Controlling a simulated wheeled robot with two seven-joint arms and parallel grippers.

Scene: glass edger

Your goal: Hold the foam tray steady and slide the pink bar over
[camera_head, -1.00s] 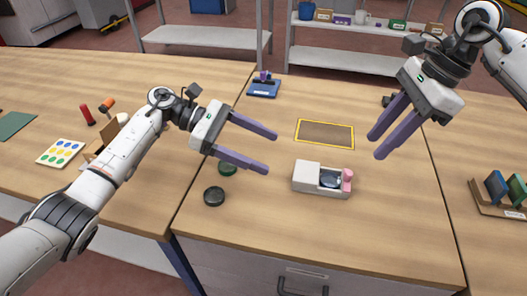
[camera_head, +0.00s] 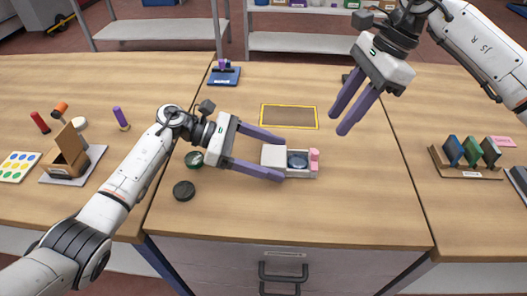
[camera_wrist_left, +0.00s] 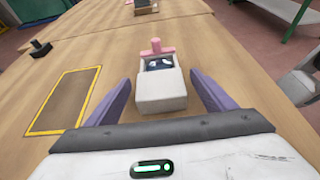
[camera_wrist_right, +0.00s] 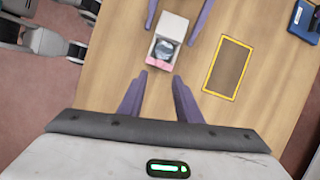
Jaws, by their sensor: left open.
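The white foam tray (camera_head: 273,157) lies on the table, with a dark round glassy piece (camera_head: 297,160) in its open section. The pink bar (camera_head: 314,160) stands across the tray's right end; it also shows in the left wrist view (camera_wrist_left: 156,49) and the right wrist view (camera_wrist_right: 158,63). My left gripper (camera_head: 283,159) is open, its purple fingers on either side of the tray's closed end. In the left wrist view gaps show between fingers and tray. My right gripper (camera_head: 338,124) is open and empty, above the table beyond and right of the pink bar.
A yellow-bordered dark rectangle (camera_head: 289,116) lies behind the tray. A blue stand (camera_head: 225,74) is at the back left, and a rack of coloured plates (camera_head: 466,155) at right. The table in front is clear.

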